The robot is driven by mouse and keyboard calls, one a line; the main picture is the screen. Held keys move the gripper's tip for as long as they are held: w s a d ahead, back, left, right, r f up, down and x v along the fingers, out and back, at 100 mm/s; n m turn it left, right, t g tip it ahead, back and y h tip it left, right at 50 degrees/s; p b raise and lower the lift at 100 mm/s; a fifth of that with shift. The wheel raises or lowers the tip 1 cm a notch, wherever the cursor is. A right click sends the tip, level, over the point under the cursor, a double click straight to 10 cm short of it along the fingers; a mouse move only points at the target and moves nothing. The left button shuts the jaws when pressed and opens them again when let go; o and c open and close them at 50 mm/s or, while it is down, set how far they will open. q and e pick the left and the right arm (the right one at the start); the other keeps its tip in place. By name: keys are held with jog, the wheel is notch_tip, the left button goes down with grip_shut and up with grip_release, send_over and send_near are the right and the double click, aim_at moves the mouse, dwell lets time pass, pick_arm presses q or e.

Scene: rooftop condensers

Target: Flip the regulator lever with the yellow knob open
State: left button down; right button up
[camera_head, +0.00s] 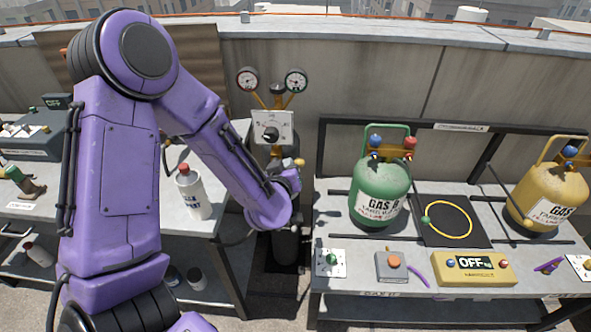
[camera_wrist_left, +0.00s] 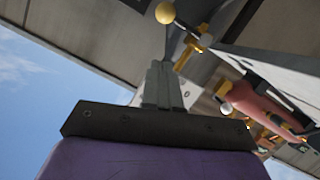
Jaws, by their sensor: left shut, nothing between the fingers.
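The regulator (camera_head: 272,128) stands against the wall with two round gauges above a white plate with a black dial. Its yellow knob (camera_head: 300,162) shows just above my left gripper in the head view. In the left wrist view the yellow knob (camera_wrist_left: 165,13) is a pale yellow ball at the top, on a thin lever running to a brass fitting (camera_wrist_left: 192,50). My left gripper (camera_head: 292,178) is in front of the regulator. Its fingers (camera_wrist_left: 163,75) are shut and empty, just below the knob in the wrist view. Whether they touch the lever is unclear. My right gripper is not visible.
A workbench on the right holds a green gas cylinder (camera_head: 379,190), a yellow cylinder (camera_head: 548,197), and a yellow box reading OFF (camera_head: 474,268). A white bottle (camera_head: 194,192) stands on the left table. A dark cylinder (camera_head: 286,245) stands between the benches.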

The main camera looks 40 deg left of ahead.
aim_at(298, 159)
pick_arm(q)
jog(key=w+a+f, duration=0.1)
jog(key=w+f, duration=0.3)
jog(key=w, duration=0.2)
jog(key=shift+a+f, duration=0.2)
jog(key=shift+a, duration=0.2)
jog(key=shift+d+f+p, duration=0.1)
jog(key=shift+p, duration=0.2)
